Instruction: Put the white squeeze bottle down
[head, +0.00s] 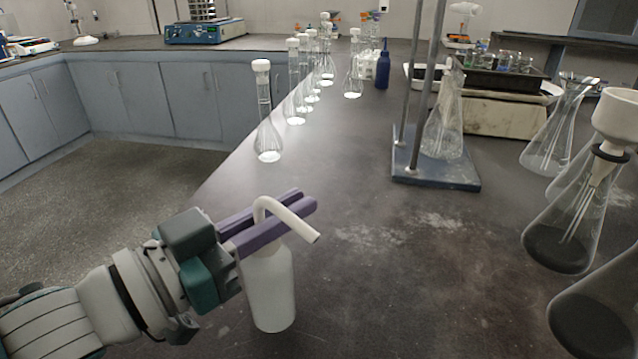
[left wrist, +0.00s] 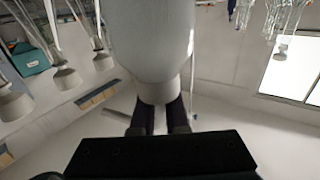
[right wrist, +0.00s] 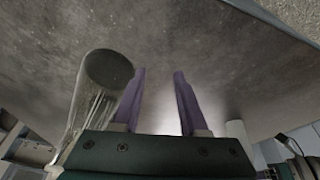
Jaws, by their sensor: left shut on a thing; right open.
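The white squeeze bottle (head: 270,290) stands upright at the front of the dark bench, its bent spout pointing right. My left gripper (head: 305,198) is shut on its neck, with a purple finger on each side below the spout. In the left wrist view the bottle body (left wrist: 150,40) fills the upper middle, with its neck between the fingers. I cannot tell whether its base touches the bench. My right gripper (right wrist: 159,72) is open and empty in the right wrist view, and is outside the head view.
Flasks with dark contents (head: 560,245) stand at the right; one carries a white funnel (head: 618,118). A stand with a blue base (head: 435,170) holds a flask (head: 445,125). Several stoppered flasks (head: 268,140) line the left edge. The bench between the bottle and the right flasks is clear.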

